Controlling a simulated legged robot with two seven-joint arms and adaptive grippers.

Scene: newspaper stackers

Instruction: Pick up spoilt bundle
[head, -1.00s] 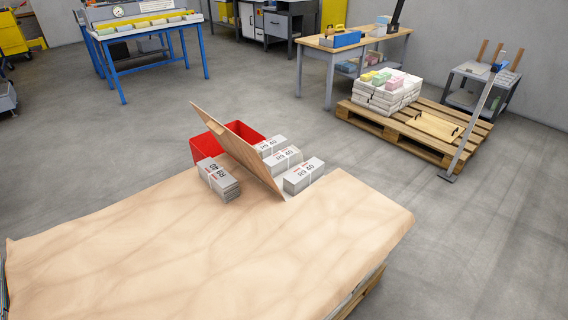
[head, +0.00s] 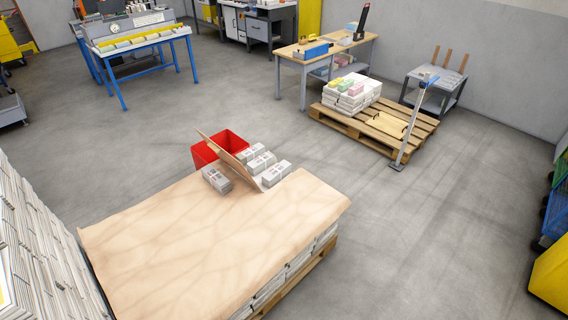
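Several strapped newspaper bundles lie at the far edge of a paper-covered stack (head: 200,245). One bundle (head: 216,180) lies left of a tilted brown board (head: 228,158). Others lie to its right: a near one (head: 276,174), a middle one (head: 261,162) and a far one (head: 252,151). A red bin (head: 205,153) stands behind the board and is partly hidden by it. I cannot tell from this view which bundle is spoilt. Neither of my grippers is in view.
A pallet (head: 400,140) with stacked papers (head: 352,95) and a long-handled tool (head: 412,125) stands at the back right. A wooden bench (head: 322,60) and a blue-legged table (head: 140,45) stand behind. Tall newspaper stacks (head: 35,245) rise at left.

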